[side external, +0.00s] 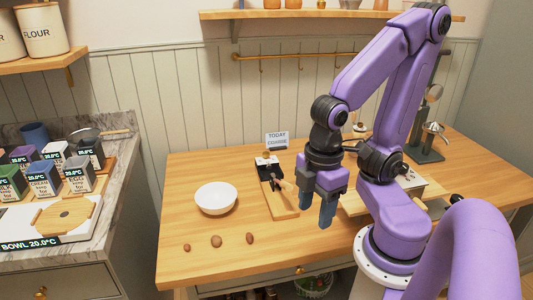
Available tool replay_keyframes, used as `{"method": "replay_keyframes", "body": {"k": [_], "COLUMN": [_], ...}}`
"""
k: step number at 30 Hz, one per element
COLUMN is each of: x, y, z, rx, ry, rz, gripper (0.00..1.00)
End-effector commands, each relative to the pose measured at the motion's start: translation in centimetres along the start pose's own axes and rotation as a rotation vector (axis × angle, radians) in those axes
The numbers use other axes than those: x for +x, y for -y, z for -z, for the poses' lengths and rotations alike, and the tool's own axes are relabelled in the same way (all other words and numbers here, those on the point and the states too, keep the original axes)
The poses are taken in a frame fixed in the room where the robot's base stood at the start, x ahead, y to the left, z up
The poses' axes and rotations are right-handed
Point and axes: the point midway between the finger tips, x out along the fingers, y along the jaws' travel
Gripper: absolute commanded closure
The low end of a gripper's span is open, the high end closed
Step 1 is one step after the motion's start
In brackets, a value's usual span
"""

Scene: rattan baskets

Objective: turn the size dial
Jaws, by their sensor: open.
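My gripper (317,210) points down over the right half of the wooden table, its blue-grey fingers open with nothing between them. It is right of and nearer the camera than a small black-and-white device (267,163) on a wooden board (284,204). A brown wooden piece (282,185) lies on that board. I cannot make out a size dial for certain at this scale. A pale flat box (411,182) stands partly hidden behind my arm, and a small black knob-like part (457,199) shows to its right.
A white bowl (216,198) stands left of the board, with several brown nuts (216,241) in front. A small sign (277,140) stands behind. A counter (100,232) with labelled boxes is at left.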

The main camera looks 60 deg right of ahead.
Motion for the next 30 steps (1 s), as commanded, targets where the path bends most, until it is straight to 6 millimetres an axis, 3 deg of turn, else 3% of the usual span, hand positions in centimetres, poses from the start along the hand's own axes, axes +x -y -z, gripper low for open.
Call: {"method": "replay_keyframes", "body": {"k": [5,8,12,18,23,26,30], "x": [-0.7,-1.5,-2.4,-3.2,-3.4,-3.3,-3.0], "y": [-2.0,-4.7,-9.8,-18.3,-25.8,-30.4,-36.6], "z": [2.2,4.3,6.9,8.5,7.5,5.9,2.2], "rx": [0.064,0.134,0.242,0.394,0.515,0.591,0.697], "ry": [0.002,0.005,0.008,0.013,0.018,0.02,0.023], "rz": [-0.003,-0.006,-0.01,-0.014,-0.015,-0.016,-0.016], "gripper": [0.45,0.45,0.45,0.45,0.45,0.45,0.45]}}
